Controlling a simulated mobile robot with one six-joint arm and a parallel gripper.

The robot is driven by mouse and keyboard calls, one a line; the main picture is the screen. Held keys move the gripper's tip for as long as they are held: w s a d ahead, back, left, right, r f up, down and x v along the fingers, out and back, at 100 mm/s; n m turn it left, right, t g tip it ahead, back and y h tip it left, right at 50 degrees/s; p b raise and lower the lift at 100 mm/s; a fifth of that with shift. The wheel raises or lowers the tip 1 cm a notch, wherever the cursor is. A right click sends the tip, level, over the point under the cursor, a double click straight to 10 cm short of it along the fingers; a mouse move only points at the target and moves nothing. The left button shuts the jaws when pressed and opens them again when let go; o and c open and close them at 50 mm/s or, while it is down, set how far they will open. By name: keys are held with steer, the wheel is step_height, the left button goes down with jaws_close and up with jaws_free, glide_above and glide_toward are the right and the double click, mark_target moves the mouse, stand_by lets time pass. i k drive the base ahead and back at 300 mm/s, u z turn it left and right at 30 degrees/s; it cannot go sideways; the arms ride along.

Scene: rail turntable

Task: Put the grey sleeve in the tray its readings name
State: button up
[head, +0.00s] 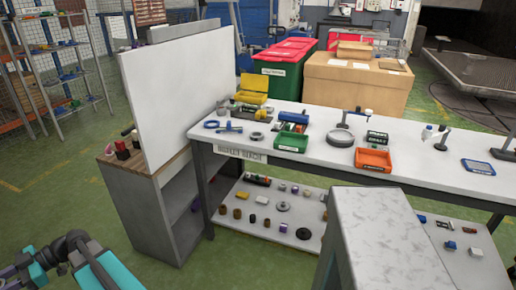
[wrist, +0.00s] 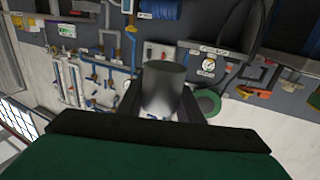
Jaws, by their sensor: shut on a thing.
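The grey sleeve (wrist: 163,88), a smooth metal cylinder, is between the two dark fingers of my gripper (wrist: 162,106) in the wrist view. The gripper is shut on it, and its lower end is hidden. In the head view only part of my arm shows at the lower left; the sleeve is not seen there. A green tray (head: 291,148) and an orange tray (head: 373,167) stand at the front of the long white bench. A blue tray (head: 478,167) lies further right. Their labels are too small to read.
A pale-topped table (head: 385,235) stands in front. Green floor is clear at left.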

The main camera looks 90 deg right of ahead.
mark_target(289, 147)
steer(key=k, duration=1.5)
steer(key=z, duration=0.7)
steer(key=i, duration=1)
steer(key=u, duration=0.15)
